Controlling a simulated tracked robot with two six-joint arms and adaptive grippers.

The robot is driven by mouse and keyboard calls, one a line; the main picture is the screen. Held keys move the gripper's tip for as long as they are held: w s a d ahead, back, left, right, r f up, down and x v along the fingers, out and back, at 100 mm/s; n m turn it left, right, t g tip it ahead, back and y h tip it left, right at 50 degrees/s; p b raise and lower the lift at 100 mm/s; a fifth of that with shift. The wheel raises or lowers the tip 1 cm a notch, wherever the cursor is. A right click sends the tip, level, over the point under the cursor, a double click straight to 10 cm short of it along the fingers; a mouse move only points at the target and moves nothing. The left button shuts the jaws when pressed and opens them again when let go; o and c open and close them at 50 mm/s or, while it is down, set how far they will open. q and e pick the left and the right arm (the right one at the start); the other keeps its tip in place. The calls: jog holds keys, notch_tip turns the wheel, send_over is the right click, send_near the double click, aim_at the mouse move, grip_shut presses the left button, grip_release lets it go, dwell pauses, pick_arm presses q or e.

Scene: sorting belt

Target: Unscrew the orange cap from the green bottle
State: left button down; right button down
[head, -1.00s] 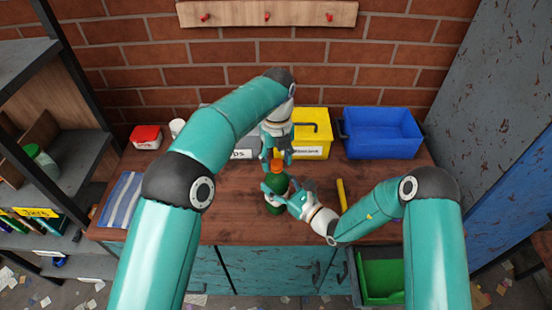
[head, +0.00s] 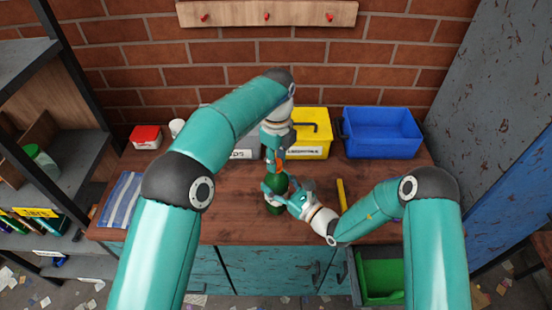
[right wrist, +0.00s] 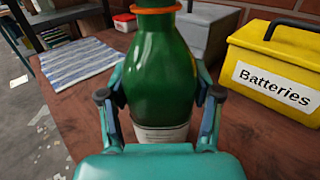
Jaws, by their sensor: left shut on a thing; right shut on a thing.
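The green bottle (head: 278,184) stands upright on the wooden bench, and it also fills the middle of the right wrist view (right wrist: 163,75). My right gripper (head: 274,189) is shut around its body, with a finger on each side in the right wrist view (right wrist: 160,95). My left gripper (head: 277,160) points down from above and is shut on the orange cap at the bottle's top. The cap is mostly hidden by the fingers in the head view. An orange rim (right wrist: 155,8) shows at the bottle's neck at the top of the right wrist view.
Behind stand a yellow Batteries box (head: 312,147), a blue bin (head: 383,146) and a partly hidden grey bin (head: 243,148). A red-lidded tub (head: 146,137) and a striped cloth (head: 122,200) are at left. A yellow stick (head: 341,194) lies right of the bottle.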

pick_arm(q)
jog(key=n, duration=0.4)
jog(key=shift+n, duration=0.3)
jog(key=n, duration=1.7)
jog(key=shift+d+n, duration=0.1)
jog(key=shift+n, duration=0.2)
jog(key=n, duration=0.4)
jog(key=shift+r, duration=0.1)
jog(key=n, duration=0.4)
jog(key=shift+w+n, duration=0.1)
jog(key=shift+n, duration=0.2)
jog(key=n, duration=0.6)
